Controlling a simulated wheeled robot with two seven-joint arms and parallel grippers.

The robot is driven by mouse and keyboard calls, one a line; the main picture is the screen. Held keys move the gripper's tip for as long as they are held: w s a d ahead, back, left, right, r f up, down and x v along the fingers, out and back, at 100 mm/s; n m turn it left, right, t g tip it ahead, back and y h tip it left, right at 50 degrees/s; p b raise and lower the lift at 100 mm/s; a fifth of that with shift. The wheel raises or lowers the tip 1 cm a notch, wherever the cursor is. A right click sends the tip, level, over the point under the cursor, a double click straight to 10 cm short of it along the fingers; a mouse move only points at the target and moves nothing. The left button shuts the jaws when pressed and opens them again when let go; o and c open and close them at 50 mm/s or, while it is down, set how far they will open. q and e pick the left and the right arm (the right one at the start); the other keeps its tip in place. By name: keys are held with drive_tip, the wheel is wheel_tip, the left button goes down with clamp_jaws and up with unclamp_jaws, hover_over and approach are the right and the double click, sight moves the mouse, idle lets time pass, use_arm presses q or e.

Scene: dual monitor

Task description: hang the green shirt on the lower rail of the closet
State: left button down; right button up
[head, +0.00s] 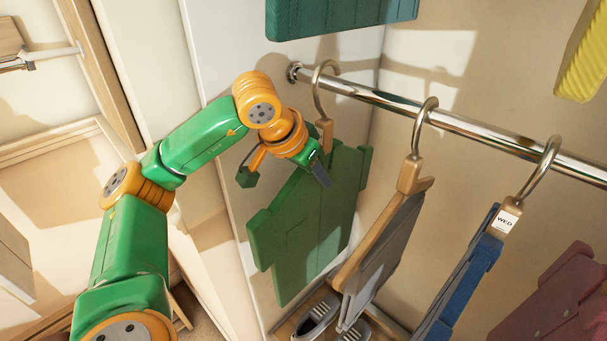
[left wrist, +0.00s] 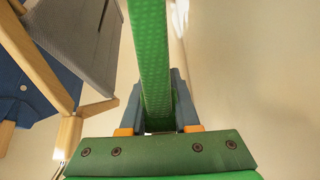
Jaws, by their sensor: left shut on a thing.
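The green shirt (head: 312,222) is at the left end of the lower rail (head: 385,98) in the head view. Its metal hook (head: 318,95) appears to loop over the rail, and the shirt hangs below it, somewhat tilted. My left gripper (head: 318,170) is at the shirt's upper part, just below the hanger's wooden neck (head: 325,132). In the left wrist view, the shirt's green edge (left wrist: 151,55) runs between the two fingers (left wrist: 157,105), which are shut on it. My right gripper is not in view.
A grey garment (head: 382,245) on a wooden hanger, a blue one (head: 462,285) with a WED tag (head: 507,220) and a dark red one (head: 560,300) are to the right. Shoes (head: 322,317) stand below. Teal (head: 340,15) and yellow (head: 585,55) garments hang above. A side wall is close left.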

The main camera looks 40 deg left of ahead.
sight(330, 173)
use_arm(q)
drive_tip(key=w+p, duration=0.1)
drive_tip(key=w, duration=0.3)
drive_tip(key=shift+d+r+p, duration=0.15)
drive_tip(key=shift+d+p, duration=0.05)
drive_tip(key=shift+p, duration=0.15)
drive_tip(key=shift+w+f+b, duration=0.2)
drive_tip(key=shift+f+b, duration=0.45)
drive_tip(key=shift+f, duration=0.6)
drive_tip(key=c, duration=0.6)
unclamp_jaws()
drive_tip(key=shift+o, duration=0.2)
drive_tip(key=shift+s+r, duration=0.1)
drive_tip(key=shift+r, duration=0.05)
drive_tip(key=b+v, duration=0.1)
drive_tip(key=v, duration=0.6)
